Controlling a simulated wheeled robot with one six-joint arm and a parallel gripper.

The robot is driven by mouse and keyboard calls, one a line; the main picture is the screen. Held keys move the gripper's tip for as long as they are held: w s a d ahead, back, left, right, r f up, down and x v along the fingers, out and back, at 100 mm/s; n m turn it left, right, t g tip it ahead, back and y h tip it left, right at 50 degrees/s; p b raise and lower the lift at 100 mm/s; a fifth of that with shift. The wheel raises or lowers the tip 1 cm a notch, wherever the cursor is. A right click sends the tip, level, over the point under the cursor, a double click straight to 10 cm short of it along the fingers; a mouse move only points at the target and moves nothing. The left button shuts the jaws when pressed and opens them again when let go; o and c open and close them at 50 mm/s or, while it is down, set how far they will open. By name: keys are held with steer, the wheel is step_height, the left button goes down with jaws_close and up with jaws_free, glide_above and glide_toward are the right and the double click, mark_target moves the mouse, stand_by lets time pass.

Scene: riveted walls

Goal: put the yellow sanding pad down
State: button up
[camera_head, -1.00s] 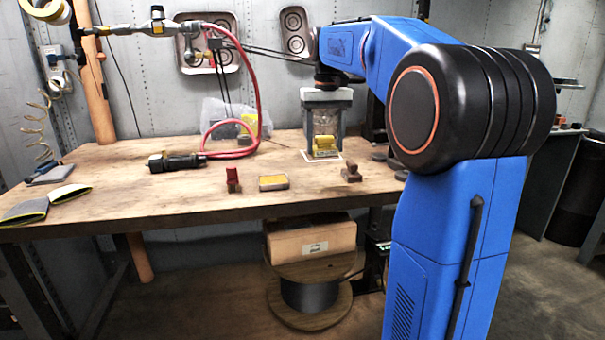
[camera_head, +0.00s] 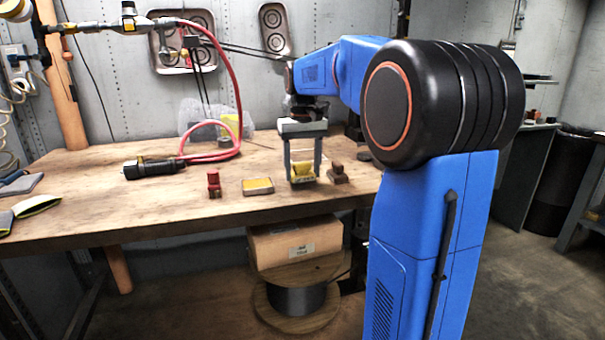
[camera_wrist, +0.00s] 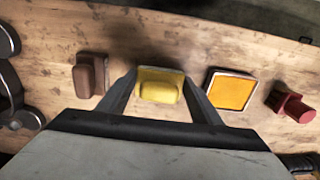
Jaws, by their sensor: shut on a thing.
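My gripper (camera_head: 302,170) points down over the front part of the workbench (camera_head: 100,210). Its two fingers are shut on the yellow sanding pad (camera_head: 302,176), one on each side. In the wrist view the pad (camera_wrist: 158,90) sits between the fingertips, with a rounded yellow grip on a flat base. The pad is low at the bench top; I cannot tell whether its underside touches the wood.
A brown block (camera_head: 338,174) stands close to the right of the pad. A yellow-topped flat block (camera_head: 258,187) and a red block (camera_head: 214,184) stand to its left. A black tool (camera_head: 152,168) with a red hose lies farther left. Bare wood shows between them.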

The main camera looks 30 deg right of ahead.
mark_target(302, 164)
steer(key=shift+f, duration=0.65)
steer(key=o, duration=1.2)
steer(key=shift+f, duration=0.15)
steer(key=shift+o, duration=0.2)
step_height(302, 164, up, 12)
steer(key=shift+r, duration=0.15)
